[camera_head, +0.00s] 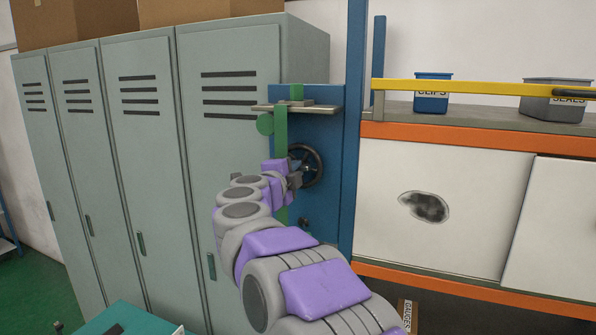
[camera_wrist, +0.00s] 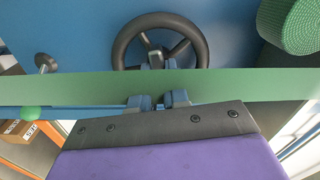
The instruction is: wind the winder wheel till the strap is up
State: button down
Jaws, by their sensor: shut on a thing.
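The dark winder wheel (camera_head: 319,163) is on a blue upright panel, right of the lockers. In the wrist view the wheel (camera_wrist: 119,45) shows at the top, its lower part behind the green strap. My gripper (camera_head: 295,179) is at the wheel's left side in the head view. In the wrist view its fingers (camera_wrist: 157,63) are close together at the wheel, shut on it; the exact contact is partly hidden. The green strap (camera_head: 281,132) hangs down the panel's left side from a small bracket; it crosses the wrist view (camera_wrist: 60,91) between camera and wheel. Its lower end is hidden by my arm.
Grey lockers (camera_head: 140,170) stand close on the left. An orange-edged bench (camera_head: 450,136) with a yellow bar (camera_head: 460,88) is on the right.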

jog(key=shift+r+m+b, duration=0.1)
jog(key=shift+m+b, duration=0.9)
jog(key=shift+m, duration=0.4)
jog(key=c, duration=1)
grip_release()
jog(key=shift+a, duration=0.25)
jog(key=shift+c, duration=0.2)
jog(key=shift+d, duration=0.1)
jog(key=p+v, duration=0.1)
jog(key=v, duration=1.6)
jog(key=shift+s, duration=0.1)
jog(key=shift+c, duration=0.4)
